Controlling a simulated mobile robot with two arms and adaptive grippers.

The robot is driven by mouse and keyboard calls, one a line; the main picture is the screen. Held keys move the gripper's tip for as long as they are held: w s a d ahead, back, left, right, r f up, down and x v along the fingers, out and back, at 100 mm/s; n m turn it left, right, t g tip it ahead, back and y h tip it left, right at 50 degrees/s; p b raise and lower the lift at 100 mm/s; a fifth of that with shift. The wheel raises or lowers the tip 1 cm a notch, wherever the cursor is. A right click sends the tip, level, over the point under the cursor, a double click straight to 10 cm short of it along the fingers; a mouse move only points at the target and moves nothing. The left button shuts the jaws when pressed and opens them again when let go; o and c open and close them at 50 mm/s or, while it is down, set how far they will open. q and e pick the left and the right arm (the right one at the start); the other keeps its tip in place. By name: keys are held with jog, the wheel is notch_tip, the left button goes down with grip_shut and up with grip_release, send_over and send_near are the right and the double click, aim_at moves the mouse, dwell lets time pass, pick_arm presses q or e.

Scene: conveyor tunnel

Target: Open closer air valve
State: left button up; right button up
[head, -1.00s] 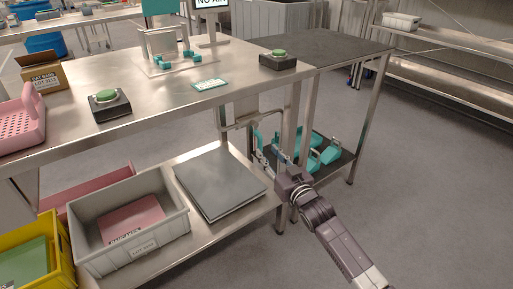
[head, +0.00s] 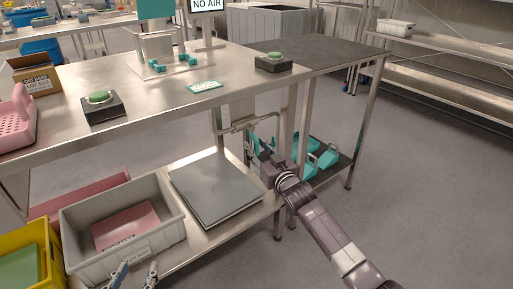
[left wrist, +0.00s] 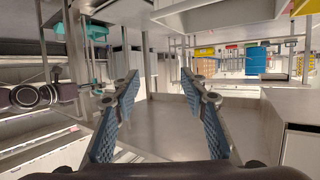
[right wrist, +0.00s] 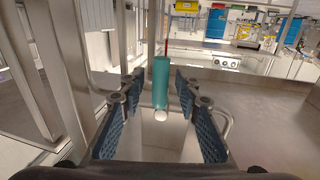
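A teal valve handle (right wrist: 160,82) with a pale round end shows in the right wrist view, between the open fingers of my right gripper (right wrist: 160,85). There are gaps on both sides, so the fingers do not close on it. In the head view my right gripper (head: 262,155) is under the bench beside the metal pipe (head: 238,128), and it hides most of the valve. My left gripper (head: 137,274) is low in front of the grey crate; in the left wrist view its fingers (left wrist: 165,88) are open and empty.
The steel bench (head: 150,95) stands above, with its front leg (head: 281,205) close to my right forearm. A grey plate (head: 215,187) and a grey crate (head: 75,225) sit on the lower shelf. Teal parts (head: 322,155) lie behind my right gripper. A screen (head: 207,4) reads "NO AIR".

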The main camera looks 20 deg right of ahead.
jog(key=shift+c, duration=0.7)
grip_shut()
